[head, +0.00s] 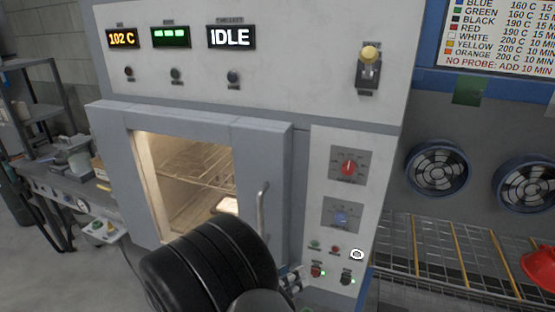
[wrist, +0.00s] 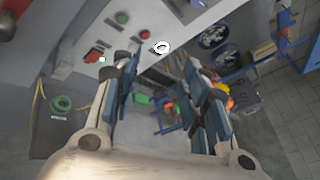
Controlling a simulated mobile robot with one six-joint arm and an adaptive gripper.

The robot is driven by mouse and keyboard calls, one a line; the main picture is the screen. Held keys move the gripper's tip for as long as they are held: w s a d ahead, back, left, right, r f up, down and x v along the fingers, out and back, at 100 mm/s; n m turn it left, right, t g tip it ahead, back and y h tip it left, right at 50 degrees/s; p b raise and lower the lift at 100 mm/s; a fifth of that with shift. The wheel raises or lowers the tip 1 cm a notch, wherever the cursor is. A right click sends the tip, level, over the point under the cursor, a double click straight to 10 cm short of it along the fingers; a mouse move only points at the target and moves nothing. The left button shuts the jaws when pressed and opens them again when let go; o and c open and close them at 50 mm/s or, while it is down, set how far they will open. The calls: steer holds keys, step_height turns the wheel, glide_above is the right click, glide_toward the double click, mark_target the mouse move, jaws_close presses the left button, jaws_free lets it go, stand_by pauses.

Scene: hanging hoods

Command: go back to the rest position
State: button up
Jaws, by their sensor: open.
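My gripper (wrist: 163,85) is open in the wrist view, its two blue-padded fingers spread apart with nothing between them. It is tilted over the floor near the oven's control panel (wrist: 130,35). In the head view the black, ribbed part in front of the oven is part of my arm; the gripper's fingers are not visible there. The grey oven (head: 110,160) has its door shut, with a lit window (head: 185,175) showing wire racks inside. Its displays read 102 C and IDLE.
A wire rack (head: 440,265) with a red object (head: 541,268) stands at right, below two fans (head: 437,167). A cluttered bench (head: 70,180) stands at left.

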steer(key=s+d+r+m+g+y, duration=0.1)
steer(key=s+d+r+m+g, duration=0.3)
steer(key=s+d+m+g, duration=0.25)
steer(key=s+d+r+m+g+y, duration=0.1)
steer(key=s+d+r+m+g, duration=0.3)
steer(key=d+m, duration=0.5)
steer(key=s+a+r+m+t+y, duration=0.2)
steer(key=s+m+y, duration=0.3)
steer(key=m, duration=0.4)
steer(key=s+a+r+m+t+y, duration=0.1)
steer(key=s+r+m+t+y, duration=0.2)
steer(key=s+m, duration=0.5)
steer(key=shift+s+a+r+m+y, duration=0.2)
steer(key=shift+a+r+m+y, duration=0.15)
steer(key=shift+r+m+y, duration=0.5)
steer(key=shift+f+n, duration=0.15)
steer(key=shift+n, duration=0.15)
steer(key=shift+c, duration=0.2)
